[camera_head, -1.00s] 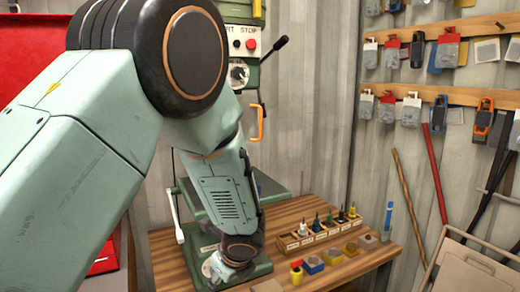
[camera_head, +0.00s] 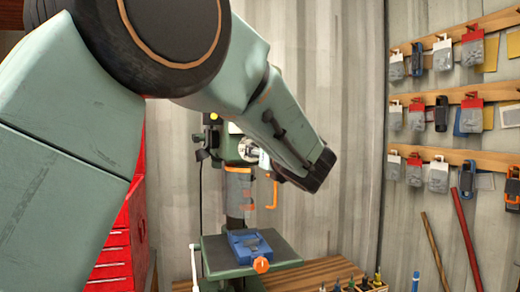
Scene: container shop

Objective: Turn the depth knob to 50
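The green drill press (camera_head: 229,150) stands in the middle of the camera_head view. My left arm passes in front of it and hides the upper part of its head. A round pale metal part (camera_head: 249,150) shows on the head just below my arm; I cannot tell whether it is the depth knob. No scale or number can be read. My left arm ends in a dark wrist link right of the press head, and I can see no gripper fingers there. My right gripper is not in view.
A blue vise (camera_head: 248,243) with an orange knob (camera_head: 261,265) sits on the press table (camera_head: 285,252). Orange handles (camera_head: 272,194) hang below the head. A red tool cabinet (camera_head: 120,245) stands left, and racks of hung packages (camera_head: 445,108) line the right wall.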

